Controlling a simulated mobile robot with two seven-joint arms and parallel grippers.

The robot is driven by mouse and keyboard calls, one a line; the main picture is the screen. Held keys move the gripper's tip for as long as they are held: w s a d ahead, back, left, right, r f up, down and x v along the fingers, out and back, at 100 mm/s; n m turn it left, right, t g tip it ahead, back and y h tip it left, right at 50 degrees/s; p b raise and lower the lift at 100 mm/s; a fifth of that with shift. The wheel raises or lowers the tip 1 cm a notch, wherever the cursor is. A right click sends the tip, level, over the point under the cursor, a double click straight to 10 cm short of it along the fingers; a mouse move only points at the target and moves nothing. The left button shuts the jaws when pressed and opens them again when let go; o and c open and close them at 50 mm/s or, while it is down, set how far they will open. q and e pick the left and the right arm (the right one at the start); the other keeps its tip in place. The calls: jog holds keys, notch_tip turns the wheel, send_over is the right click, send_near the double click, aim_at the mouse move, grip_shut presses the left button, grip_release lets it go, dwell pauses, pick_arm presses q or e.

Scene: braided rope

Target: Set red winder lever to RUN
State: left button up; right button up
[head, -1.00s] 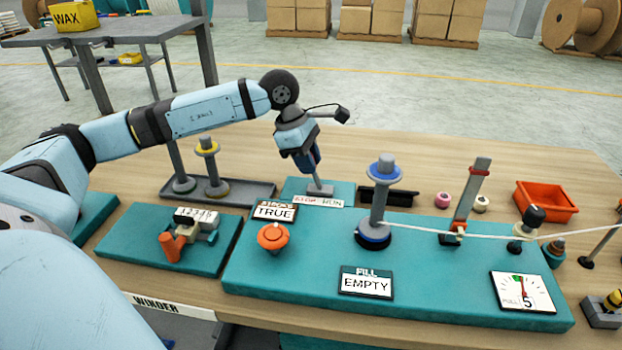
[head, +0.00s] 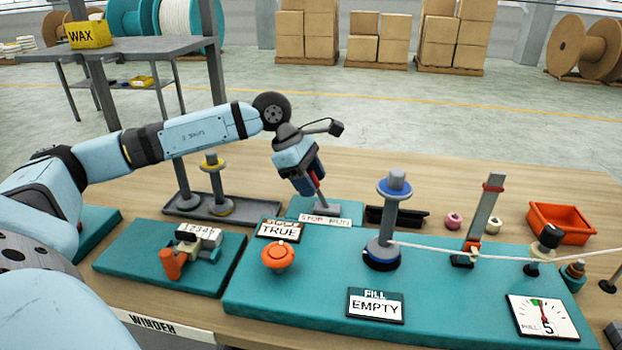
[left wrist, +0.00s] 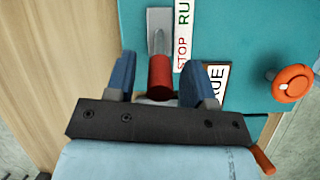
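The red winder lever (head: 316,185) stands on a small teal base behind the STOP/RUN label (head: 325,220) and leans left, toward the STOP side. In the left wrist view its red grip (left wrist: 160,77) and grey slotted plate (left wrist: 160,25) show beside the label (left wrist: 183,40). My left gripper (head: 310,188) is at the lever's top. In the left wrist view its blue fingers (left wrist: 161,82) stand apart, one on each side of the red grip, with gaps visible. My right gripper is not in view.
The TRUE sign (head: 278,230) and an orange button (head: 278,257) are just in front of the lever. A blue-topped spool post (head: 390,215) with a white rope stands to the right. A grey tray (head: 225,206) with posts is to the left; a black tray (head: 396,216) lies behind.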

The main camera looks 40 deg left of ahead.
pick_arm(q)
jog(key=v, duration=1.3)
jog(key=shift+r+p, duration=0.35)
jog(key=shift+p, duration=0.05)
jog(key=shift+s+a+f, duration=0.1)
